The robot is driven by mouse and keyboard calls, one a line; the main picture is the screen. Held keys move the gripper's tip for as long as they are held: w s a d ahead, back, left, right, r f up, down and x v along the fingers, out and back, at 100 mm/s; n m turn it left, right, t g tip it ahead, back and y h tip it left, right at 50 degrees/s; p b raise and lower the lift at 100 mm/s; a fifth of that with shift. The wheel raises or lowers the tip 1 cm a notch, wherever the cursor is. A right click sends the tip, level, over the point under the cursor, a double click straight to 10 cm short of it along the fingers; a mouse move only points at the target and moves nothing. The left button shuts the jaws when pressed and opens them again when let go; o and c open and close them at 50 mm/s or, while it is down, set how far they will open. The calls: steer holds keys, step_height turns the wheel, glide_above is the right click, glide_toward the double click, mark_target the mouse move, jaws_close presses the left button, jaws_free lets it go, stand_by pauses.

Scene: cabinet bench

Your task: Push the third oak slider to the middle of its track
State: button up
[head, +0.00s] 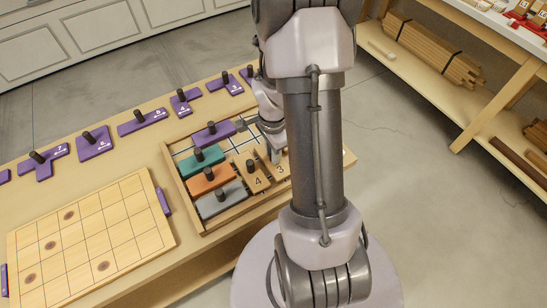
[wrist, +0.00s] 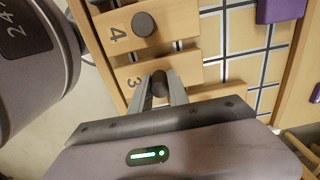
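The third oak slider (wrist: 130,78), marked 3, lies in the tray with its number end near the tray's left wall in the wrist view. In the head view its marked end (head: 281,169) shows beside my arm. The fingers of my gripper (wrist: 160,86) stand on both sides of its dark knob (wrist: 159,84) and appear to press on it. The head view shows my gripper (head: 275,152) low over the tray, partly hidden by my arm. The oak slider marked 4 (wrist: 118,34) lies beside it with its knob (wrist: 143,24) free.
The tray (head: 200,228) also holds teal (head: 188,167), orange (head: 197,187) and grey (head: 208,208) blocks and a purple block (head: 203,138). Gridded floor (wrist: 240,30) lies bare to the right in the wrist view. A gridded board (head: 120,220) and several purple pieces lie on the bench.

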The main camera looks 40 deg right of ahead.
jaws_close()
steer(key=shift+w+d, duration=0.3)
steer(key=shift+w, duration=0.95)
steer(key=shift+w+d, duration=0.3)
steer(key=shift+w, duration=0.9)
steer(key=shift+w+d, duration=0.3)
steer(key=shift+w, duration=0.95)
steer(key=o, duration=0.7)
jaws_free()
steer(key=shift+c, duration=0.2)
step_height(320, 180, up, 8)
steer(key=p, duration=0.5)
steer(key=shift+f, duration=0.25)
